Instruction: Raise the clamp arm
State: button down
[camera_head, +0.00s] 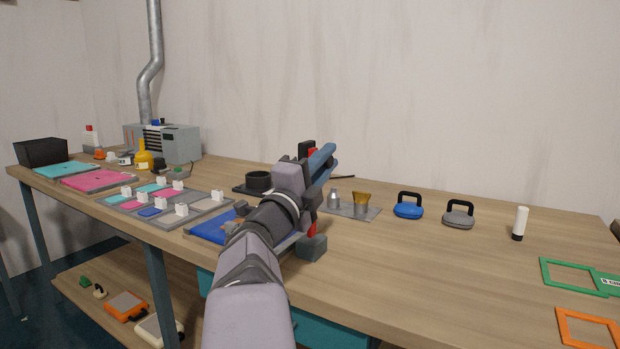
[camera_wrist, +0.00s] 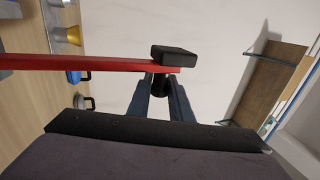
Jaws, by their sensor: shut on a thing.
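The clamp arm is a red bar (camera_wrist: 95,63) with a black grip (camera_wrist: 174,56) at its end. In the wrist view it runs from the table side at left to my gripper (camera_wrist: 161,82), whose fingers are closed around the black part below the bar. In the head view the red arm (camera_head: 312,231) stands roughly upright, its middle hidden behind my wrist, with the black end (camera_head: 307,148) up beside my gripper (camera_head: 326,154). A grey block (camera_head: 311,248) sits at its foot near the table's front edge. The rest of the clamp is hidden.
A blue panel (camera_head: 208,228) lies left of the clamp. A grey plate (camera_head: 345,212) with a metal cup and a yellowish one is behind it. Blue (camera_head: 408,210) and grey (camera_head: 458,218) handled pieces stand to the right.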

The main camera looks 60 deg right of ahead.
jog(key=shift+s+f+m+g+b, duration=0.15)
jog(key=shift+s+m+g+b, duration=0.2)
jog(key=shift+s+m, duration=0.25)
jog(key=shift+s+f+m+g+b, duration=0.15)
jog(key=shift+s+m+g+b, duration=0.1)
jog(key=shift+s+m+b, duration=0.25)
jog(key=c, duration=1.6)
grip_release()
jog(key=shift+s, duration=0.15)
jog(key=shift+a, duration=0.1)
jog(key=shift+v, duration=3.6)
